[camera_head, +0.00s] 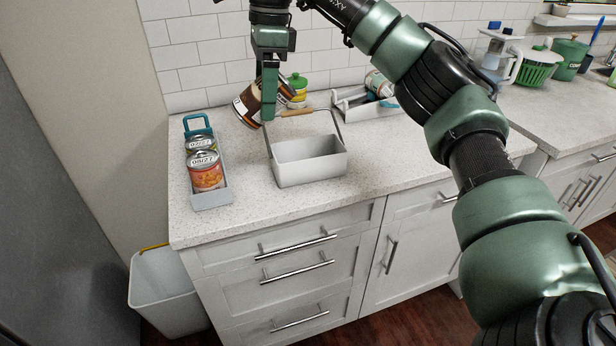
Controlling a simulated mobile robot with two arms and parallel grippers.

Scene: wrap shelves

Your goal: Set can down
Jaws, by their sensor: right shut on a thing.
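My right gripper (269,105) reaches down from the top of the picture and is shut on a brown can (246,105) with a pale label. The can is tilted and is left of and behind the grey metal basket (310,169). I cannot tell whether it touches the counter. The gripper's fingers hide part of it. A grey can holder (213,201) with a teal handle stands at the left with two cans in it. The front one is an orange-labelled can (206,173); a greenish can (199,144) is behind it. My left gripper is not in view.
The metal basket has a raised wooden handle (296,113) close to my gripper. A green-lidded jar (298,91) and a grey tray (350,110) with bottles stand near the tiled wall. The counter (250,207) is clear along its front edge.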

